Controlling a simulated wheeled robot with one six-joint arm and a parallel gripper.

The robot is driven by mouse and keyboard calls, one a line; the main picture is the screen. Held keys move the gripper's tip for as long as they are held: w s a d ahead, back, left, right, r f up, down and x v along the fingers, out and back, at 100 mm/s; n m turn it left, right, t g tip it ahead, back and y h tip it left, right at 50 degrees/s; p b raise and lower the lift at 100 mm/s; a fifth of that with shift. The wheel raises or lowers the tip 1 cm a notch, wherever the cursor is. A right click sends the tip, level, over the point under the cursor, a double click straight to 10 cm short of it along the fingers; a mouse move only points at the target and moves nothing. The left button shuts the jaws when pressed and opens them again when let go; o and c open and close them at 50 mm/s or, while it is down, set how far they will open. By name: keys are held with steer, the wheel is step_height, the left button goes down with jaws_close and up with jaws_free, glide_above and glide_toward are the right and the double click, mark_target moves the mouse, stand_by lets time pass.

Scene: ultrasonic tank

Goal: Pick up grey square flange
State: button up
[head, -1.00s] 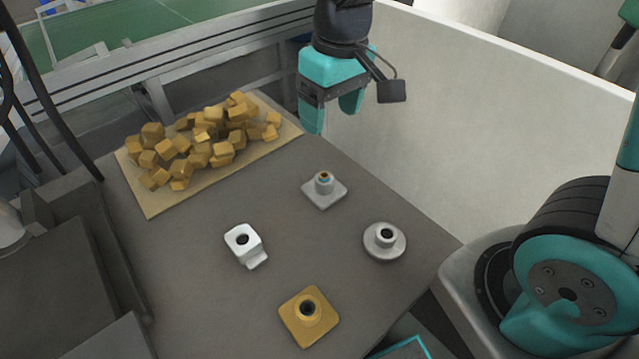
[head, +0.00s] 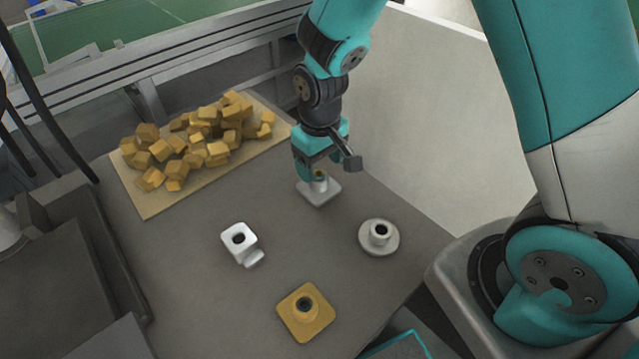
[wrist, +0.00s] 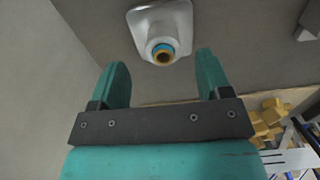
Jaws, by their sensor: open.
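The grey square flange (head: 320,192) lies flat on the grey table, with its raised neck pointing up. In the wrist view the flange (wrist: 148,22) shows at the top, with a blue and orange ring around the hole in its neck. My gripper (head: 312,176) is above the flange, close to its neck. In the wrist view my gripper (wrist: 160,72) is open, with two teal fingers apart and nothing between them. The flange's neck lies just beyond the fingertips in that view. In the head view the gripper hides part of the neck.
A white block-like part (head: 241,246), a grey round flange (head: 379,238) and a yellow square flange (head: 305,313) stand nearer on the table. A board (head: 152,208) with several yellow cubes is at the back left. A pale wall (head: 440,130) rises on the right.

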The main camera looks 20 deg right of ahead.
mark_target(318, 173)
steer(key=f, duration=0.4)
steer(key=shift+a+f, duration=0.2)
steer(key=shift+f, duration=0.05)
steer(key=c, duration=1.1)
steer(key=shift+r, duration=0.1)
steer(key=shift+c, duration=0.2)
